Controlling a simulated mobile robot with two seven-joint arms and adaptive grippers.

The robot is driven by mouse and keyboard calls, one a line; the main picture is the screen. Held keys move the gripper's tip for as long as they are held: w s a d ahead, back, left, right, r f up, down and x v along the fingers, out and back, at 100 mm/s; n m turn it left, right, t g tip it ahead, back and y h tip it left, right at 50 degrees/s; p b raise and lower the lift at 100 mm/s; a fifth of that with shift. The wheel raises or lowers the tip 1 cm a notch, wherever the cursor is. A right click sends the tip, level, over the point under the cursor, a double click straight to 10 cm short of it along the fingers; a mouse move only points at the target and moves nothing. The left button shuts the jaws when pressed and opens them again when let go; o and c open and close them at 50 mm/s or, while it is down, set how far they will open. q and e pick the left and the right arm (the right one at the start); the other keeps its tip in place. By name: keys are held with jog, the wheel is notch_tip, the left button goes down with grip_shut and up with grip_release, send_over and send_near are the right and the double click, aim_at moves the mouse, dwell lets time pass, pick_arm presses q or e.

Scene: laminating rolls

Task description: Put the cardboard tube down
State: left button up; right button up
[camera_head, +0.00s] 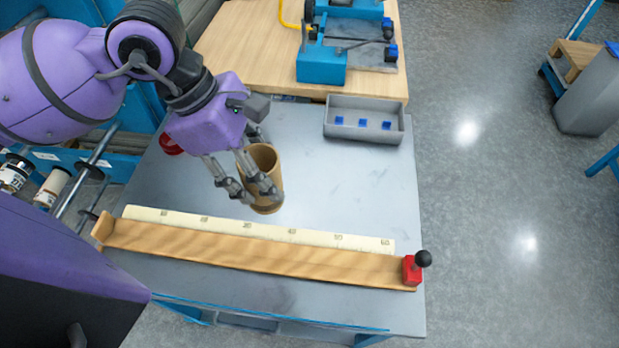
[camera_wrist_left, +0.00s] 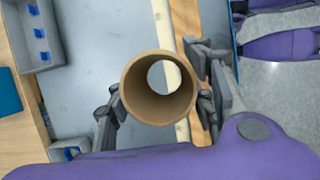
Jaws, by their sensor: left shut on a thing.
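The cardboard tube (camera_head: 265,163) is a short brown hollow cylinder standing about upright over the grey table (camera_head: 350,190). My left gripper (camera_head: 250,180) is shut on it, with fingers on its sides. In the left wrist view I look down through the open tube (camera_wrist_left: 140,108), with the left gripper's fingers (camera_wrist_left: 160,105) on either side. I cannot tell whether the tube's lower end touches the table. My right gripper does not show.
A wooden measuring rail (camera_head: 250,252) with a pale ruler (camera_head: 290,233) and red stop (camera_head: 411,270) crosses the table's front. A grey bin (camera_head: 345,105) with blue blocks stands behind. A red round thing (camera_head: 170,145) lies left. The table's right side is clear.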

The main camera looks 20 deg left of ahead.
pick_arm(q)
jog(key=shift+w+d+f+p, duration=0.15)
jog(key=shift+w+d+f, duration=1.25)
jog(key=shift+f, duration=0.6)
jog(key=shift+w+d+f+p, duration=0.15)
jog(key=shift+w+d+f, duration=1)
jog(key=shift+d+f, duration=0.75)
jog(key=shift+w+d+f+p, duration=0.15)
jog(key=shift+w+d+f, duration=1.15)
jog(key=shift+f, duration=0.85)
jog(key=shift+f, duration=0.1)
jog(key=shift+f, duration=0.15)
jog(key=o, duration=1.2)
jog(key=shift+c, duration=0.2)
